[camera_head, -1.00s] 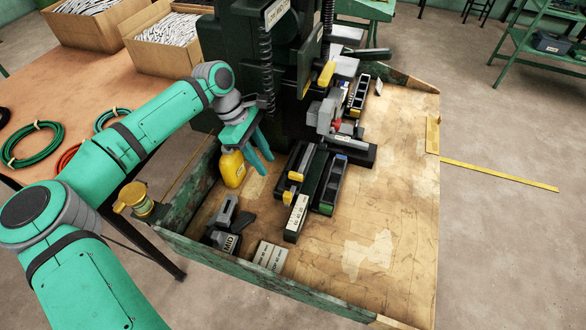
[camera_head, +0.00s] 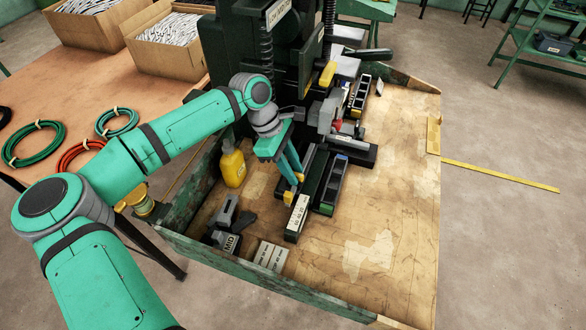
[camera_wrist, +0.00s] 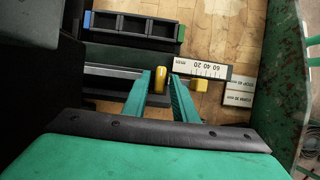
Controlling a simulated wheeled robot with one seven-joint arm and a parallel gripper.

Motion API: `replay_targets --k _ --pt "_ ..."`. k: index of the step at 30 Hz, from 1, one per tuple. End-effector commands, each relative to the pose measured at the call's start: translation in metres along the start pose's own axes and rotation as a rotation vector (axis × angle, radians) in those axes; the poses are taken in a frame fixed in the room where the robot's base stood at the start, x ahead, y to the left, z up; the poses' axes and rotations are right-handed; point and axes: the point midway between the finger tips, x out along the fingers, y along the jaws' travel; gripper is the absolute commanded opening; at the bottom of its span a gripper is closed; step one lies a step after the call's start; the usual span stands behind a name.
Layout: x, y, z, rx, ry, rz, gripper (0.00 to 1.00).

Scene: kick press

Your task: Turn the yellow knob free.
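Two yellow pieces sit on the dark slide rail with the white numbered scale (camera_head: 298,214). The rounded yellow knob (camera_wrist: 160,77) shows between my two fingertips in the wrist view. In the head view this knob (camera_head: 300,177) is partly hidden by my fingers. The smaller, blockier yellow piece (camera_wrist: 200,85) is nearer the scale, just outside the right finger; it also shows in the head view (camera_head: 288,198). My gripper (camera_head: 297,176) is open and points down at the rail, one finger on each side of the knob. I cannot tell whether they touch it.
A long dark tray (camera_wrist: 133,27) lies parallel beside the rail. A yellow bottle (camera_head: 233,166), a grey clamp-like block (camera_head: 229,220) and light plates (camera_head: 271,256) stand to the left and front. The press column (camera_head: 241,62) rises behind. The board's right side is clear.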

Motion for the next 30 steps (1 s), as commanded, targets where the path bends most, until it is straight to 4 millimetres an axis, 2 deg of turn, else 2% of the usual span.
replay_targets --k 1,3,17,30 --pt "-0.0001 0.0 -0.0001 0.0 0.0 0.0 0.12" --pt "-0.0001 0.0 -0.0001 0.0 0.0 0.0 0.0" --pt "-0.0004 -0.0014 -0.0004 -0.066 0.001 0.028 0.0" --pt "-0.0003 -0.0053 0.0004 -0.397 0.002 0.165 0.0"
